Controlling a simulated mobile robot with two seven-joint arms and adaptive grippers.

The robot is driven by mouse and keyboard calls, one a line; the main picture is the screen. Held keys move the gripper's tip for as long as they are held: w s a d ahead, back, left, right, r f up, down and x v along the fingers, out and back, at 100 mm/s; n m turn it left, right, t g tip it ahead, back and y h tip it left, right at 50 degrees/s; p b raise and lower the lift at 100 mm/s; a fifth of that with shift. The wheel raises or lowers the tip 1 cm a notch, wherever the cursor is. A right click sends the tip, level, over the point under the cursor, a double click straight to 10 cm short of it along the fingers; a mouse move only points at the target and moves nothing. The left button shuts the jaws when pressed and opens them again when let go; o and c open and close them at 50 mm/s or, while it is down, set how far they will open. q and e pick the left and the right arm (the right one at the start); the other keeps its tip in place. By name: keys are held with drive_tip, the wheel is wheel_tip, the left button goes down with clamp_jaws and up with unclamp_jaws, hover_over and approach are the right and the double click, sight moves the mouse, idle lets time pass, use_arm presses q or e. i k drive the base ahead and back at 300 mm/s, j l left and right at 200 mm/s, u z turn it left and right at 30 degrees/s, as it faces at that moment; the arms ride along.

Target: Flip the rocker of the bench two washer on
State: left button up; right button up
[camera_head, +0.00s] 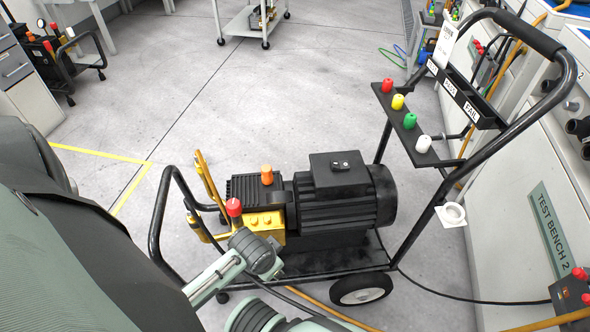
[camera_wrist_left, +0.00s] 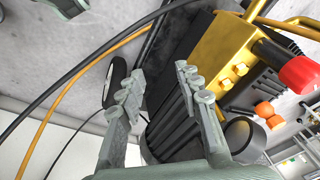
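The bench two washer has a black finned motor (camera_head: 335,205) and a brass pump (camera_head: 262,222) on a low wheeled cart. Its rocker (camera_head: 346,162) sits on top of the black switch box (camera_head: 330,178); I cannot tell which side is pressed. My left arm comes in at the lower left, in front of the pump, and I cannot make out its fingers in the head view. In the left wrist view my left gripper (camera_wrist_left: 158,80) is open and empty, with black finned housing beyond it. The brass pump (camera_wrist_left: 222,55) and red cap (camera_wrist_left: 300,74) show there too; the rocker does not. My right gripper is not in view.
The cart's tall black handle (camera_head: 475,130) carries a shelf with red, yellow, green and white caps (camera_head: 410,122). The TEST BENCH 2 cabinet (camera_head: 550,225) stands at right. A cable and a yellow hose run across the floor. Another washer (camera_head: 65,62) stands far left.

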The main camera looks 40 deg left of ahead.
sight(336, 165)
drive_tip(key=l+u, duration=0.3)
drive_tip(key=u, duration=0.15)
drive_tip(key=l+u, duration=0.4)
drive_tip(key=k+l+u, duration=0.15)
drive_tip(key=u, duration=0.3)
